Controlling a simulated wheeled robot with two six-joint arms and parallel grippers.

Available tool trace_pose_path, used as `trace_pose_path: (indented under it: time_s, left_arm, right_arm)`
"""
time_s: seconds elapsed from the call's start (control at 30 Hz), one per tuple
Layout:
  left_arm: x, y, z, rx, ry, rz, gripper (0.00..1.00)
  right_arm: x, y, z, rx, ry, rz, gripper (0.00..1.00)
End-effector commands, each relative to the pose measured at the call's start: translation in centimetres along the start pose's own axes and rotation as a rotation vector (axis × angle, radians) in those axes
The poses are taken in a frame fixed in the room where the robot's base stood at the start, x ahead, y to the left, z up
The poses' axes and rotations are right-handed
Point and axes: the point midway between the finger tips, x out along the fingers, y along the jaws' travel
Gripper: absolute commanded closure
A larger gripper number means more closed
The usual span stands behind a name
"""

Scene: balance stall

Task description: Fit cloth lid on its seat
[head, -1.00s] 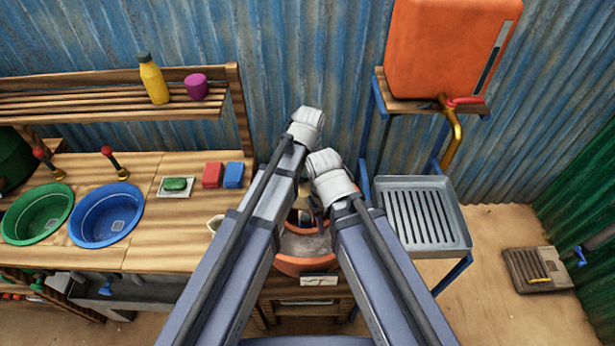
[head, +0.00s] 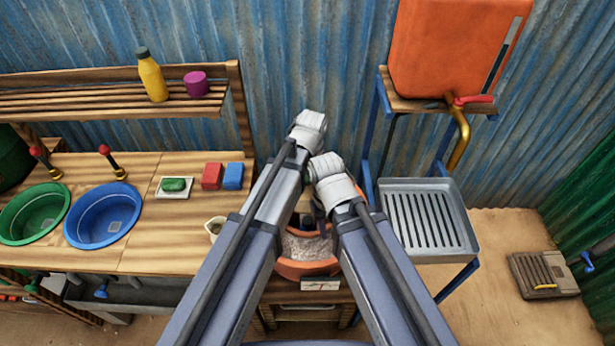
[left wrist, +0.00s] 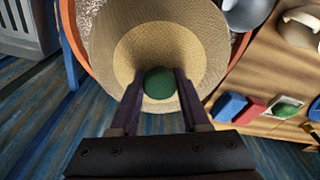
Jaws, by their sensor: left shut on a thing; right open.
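The cloth lid (left wrist: 130,45) is a pale woven cone with a green knob (left wrist: 160,84). In the left wrist view my left gripper (left wrist: 161,78) is shut on that knob, and the lid overlaps the mouth of a terracotta pot (left wrist: 73,40). I cannot tell whether the lid touches its seat. In the head view the pot's orange rim (head: 303,271) and grey, grainy inside show between my arms, which hide most of the lid and my left gripper. My right gripper (head: 321,217) is by the pot, mostly covered by its own arm; its jaws are open.
A cream mug (head: 214,228) stands left of the pot. Red (head: 212,176) and blue (head: 233,176) blocks and green soap (head: 174,184) lie on the wooden counter. A slatted metal tray (head: 462,235) stands close on the right, under an orange water tank (head: 455,45).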

Motion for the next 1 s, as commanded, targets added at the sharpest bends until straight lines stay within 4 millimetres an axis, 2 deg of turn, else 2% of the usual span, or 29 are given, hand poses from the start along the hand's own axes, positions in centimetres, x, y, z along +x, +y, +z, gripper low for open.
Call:
trace_pose_path:
  time_s: [1.0]
  left_arm:
    - [9.5,0.0,1.2,0.0,0.0,0.0,1.0]
  right_arm:
    - [9.5,-0.9,-0.6,0.0,0.0,0.0,0.59]
